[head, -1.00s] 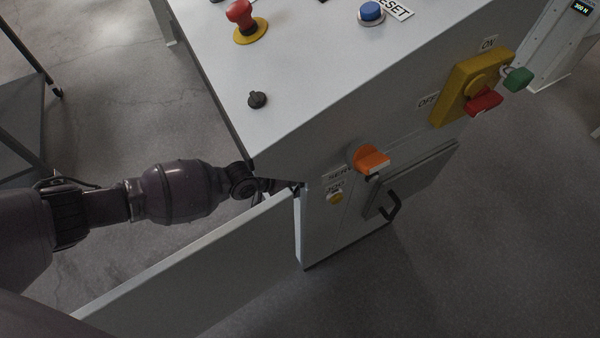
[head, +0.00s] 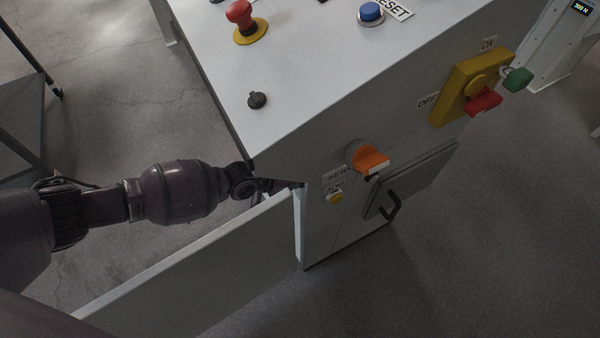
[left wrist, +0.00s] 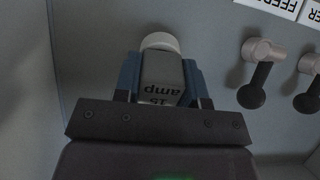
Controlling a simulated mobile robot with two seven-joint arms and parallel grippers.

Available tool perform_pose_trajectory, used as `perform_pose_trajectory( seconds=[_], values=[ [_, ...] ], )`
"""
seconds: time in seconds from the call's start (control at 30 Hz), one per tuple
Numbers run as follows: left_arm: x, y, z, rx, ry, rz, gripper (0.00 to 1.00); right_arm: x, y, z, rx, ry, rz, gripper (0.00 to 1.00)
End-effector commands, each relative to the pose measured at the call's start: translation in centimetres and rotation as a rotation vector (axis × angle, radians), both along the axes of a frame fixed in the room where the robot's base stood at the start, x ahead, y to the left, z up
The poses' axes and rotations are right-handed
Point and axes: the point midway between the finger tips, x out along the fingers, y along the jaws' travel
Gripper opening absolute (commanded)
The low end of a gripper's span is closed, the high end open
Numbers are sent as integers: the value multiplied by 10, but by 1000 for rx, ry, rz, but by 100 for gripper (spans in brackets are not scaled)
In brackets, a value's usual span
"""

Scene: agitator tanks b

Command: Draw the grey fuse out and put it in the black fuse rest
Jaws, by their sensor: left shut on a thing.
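The grey fuse (left wrist: 162,78), a block marked "15 amp", sits between the two blue fingers of my left gripper (left wrist: 162,72) in the left wrist view. The gripper is shut on it. A pale round part (left wrist: 160,41) shows just behind the fuse's far end; I cannot tell whether the fuse is still seated there. In the head view my left arm reaches into the cabinet behind the open door, and its gripper and the fuse are hidden. I cannot make out the black fuse rest in either view. My right gripper is not in view.
Two black-handled levers (left wrist: 260,75) are on the panel right of the fuse. The open cabinet door (head: 215,265) lies below my left arm. The cabinet (head: 290,75) carries a red button (head: 239,12), a small black knob (head: 257,100) and an orange handle (head: 370,160).

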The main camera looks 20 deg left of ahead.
Motion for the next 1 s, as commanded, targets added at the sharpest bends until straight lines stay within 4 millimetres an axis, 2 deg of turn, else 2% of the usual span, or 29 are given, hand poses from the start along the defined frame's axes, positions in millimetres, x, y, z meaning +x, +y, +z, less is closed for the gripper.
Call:
perform_pose_trajectory(
  seconds=[0.8, 0.83, 1.0],
  values=[
    [-6, 6, 5, 0, 0, 0, 0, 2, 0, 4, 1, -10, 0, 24],
    [-6, 6, 5, 0, 0, 0, 33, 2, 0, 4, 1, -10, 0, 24],
    [-6, 6, 5, 0, 0, 0, 7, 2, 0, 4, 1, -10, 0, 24]
  ],
)
